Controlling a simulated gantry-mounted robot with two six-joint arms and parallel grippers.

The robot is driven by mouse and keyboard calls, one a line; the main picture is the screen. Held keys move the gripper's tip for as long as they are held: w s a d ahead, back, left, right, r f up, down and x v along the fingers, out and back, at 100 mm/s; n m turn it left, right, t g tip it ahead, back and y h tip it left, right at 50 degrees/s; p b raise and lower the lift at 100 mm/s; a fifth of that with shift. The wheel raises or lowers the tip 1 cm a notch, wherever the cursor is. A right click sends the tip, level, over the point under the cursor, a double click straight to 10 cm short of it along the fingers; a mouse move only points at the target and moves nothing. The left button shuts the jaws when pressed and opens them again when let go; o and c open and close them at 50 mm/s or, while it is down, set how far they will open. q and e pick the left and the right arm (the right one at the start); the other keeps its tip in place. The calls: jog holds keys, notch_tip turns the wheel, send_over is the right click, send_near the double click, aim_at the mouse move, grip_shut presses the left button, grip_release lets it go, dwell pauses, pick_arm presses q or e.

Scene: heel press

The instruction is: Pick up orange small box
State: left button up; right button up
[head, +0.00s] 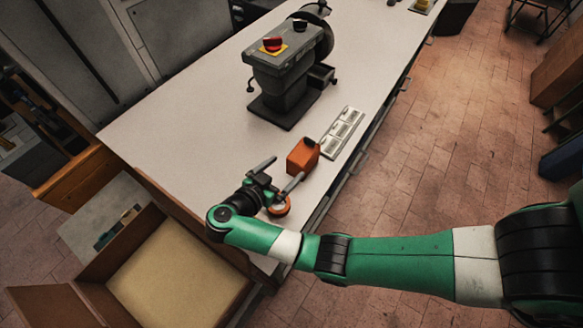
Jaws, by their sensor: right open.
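A small orange box (303,155) stands on the white workbench (190,115), near its front edge. My right gripper (279,174) reaches over the bench just left of the box. Its two fingers are spread and hold nothing that I can see. One finger extends toward the lower left side of the box; I cannot tell whether it touches. Below the gripper is a round orange object (279,207), partly hidden by the gripper. My left gripper is not in view.
A grey press machine (285,75) with a red button stands behind the box. A light tray with compartments (342,132) lies right of the box. An open cardboard box (180,270) stands at the bench's near left end. The bench's left part is clear.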

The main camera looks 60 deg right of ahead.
aim_at(303, 153)
jog(key=x, duration=0.6)
jog(key=shift+w+r, duration=0.1)
jog(key=b+x, duration=0.1)
jog(key=x, duration=0.3)
jog(key=shift+s+d, duration=0.25)
jog(key=shift+d, duration=0.3)
grip_shut()
